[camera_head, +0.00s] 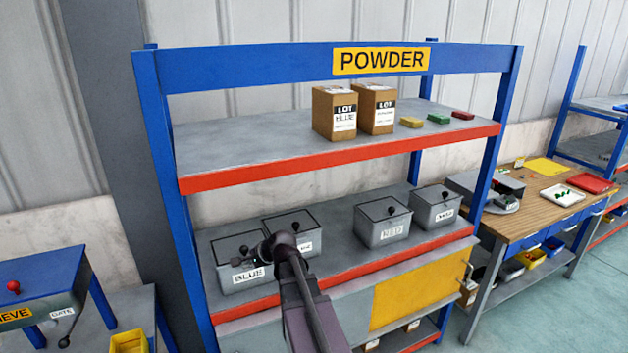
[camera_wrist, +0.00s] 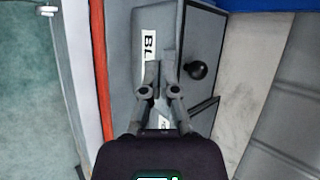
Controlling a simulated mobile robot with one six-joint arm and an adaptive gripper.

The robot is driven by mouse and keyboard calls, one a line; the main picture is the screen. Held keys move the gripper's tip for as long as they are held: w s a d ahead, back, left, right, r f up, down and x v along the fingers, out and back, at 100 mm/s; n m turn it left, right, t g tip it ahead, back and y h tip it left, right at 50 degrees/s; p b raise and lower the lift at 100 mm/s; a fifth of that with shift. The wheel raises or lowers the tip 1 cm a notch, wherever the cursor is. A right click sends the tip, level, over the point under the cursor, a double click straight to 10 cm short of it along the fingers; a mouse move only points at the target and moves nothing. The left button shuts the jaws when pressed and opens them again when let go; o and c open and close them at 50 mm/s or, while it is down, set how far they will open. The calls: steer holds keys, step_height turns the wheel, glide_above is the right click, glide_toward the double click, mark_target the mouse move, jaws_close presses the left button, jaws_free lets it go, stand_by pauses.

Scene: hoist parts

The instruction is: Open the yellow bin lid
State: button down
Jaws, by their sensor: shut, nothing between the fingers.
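Several grey lidded bins with black knobs stand on the lower shelf. The leftmost bin (camera_head: 232,283) is labelled BLUE; its lid is shut. The second bin (camera_head: 290,222) and the far right bin (camera_head: 432,206) have labels too small to read. The third bin (camera_head: 382,228) seems to read RED. All lids look shut, and I cannot tell which bin is yellow. My gripper (camera_head: 246,255) is shut and empty, over the front of the BLUE bin. In the wrist view the fingers (camera_wrist: 158,68) cover part of its label, with its black knob (camera_wrist: 197,70) to their right.
The red-edged upper shelf (camera_head: 240,150) holds two cartons (camera_head: 334,112) and small coloured blocks above the bins. Blue rack posts (camera_head: 172,200) stand at the sides. A yellow panel (camera_head: 415,290) is below the lower shelf. A wooden workbench (camera_head: 545,190) is at right.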

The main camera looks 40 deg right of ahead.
steer(key=d+r+m+t+h, duration=0.2)
steer(key=d+r+m, duration=0.2)
steer(key=d+m, duration=0.3)
steer(key=d+r+m+t+h+p, duration=0.1)
steer(key=d+r+m, duration=0.3)
steer(key=d, duration=1)
steer(key=d+r+m+t+h+p, duration=0.1)
steer(key=d+r+m+t+h, duration=0.3)
steer(key=d+m, duration=0.6)
steer(key=shift+w+d, duration=0.2)
steer(key=shift+d, duration=0.55)
steer(key=shift+w, duration=0.1)
steer(key=r+b+x, duration=0.1)
steer(key=r+x, duration=0.1)
steer(key=x, duration=1.1)
steer(key=shift+w+d+f, duration=0.2)
steer(key=shift+w+f, duration=0.1)
steer(key=shift+w, duration=0.1)
steer(key=shift+f, duration=0.2)
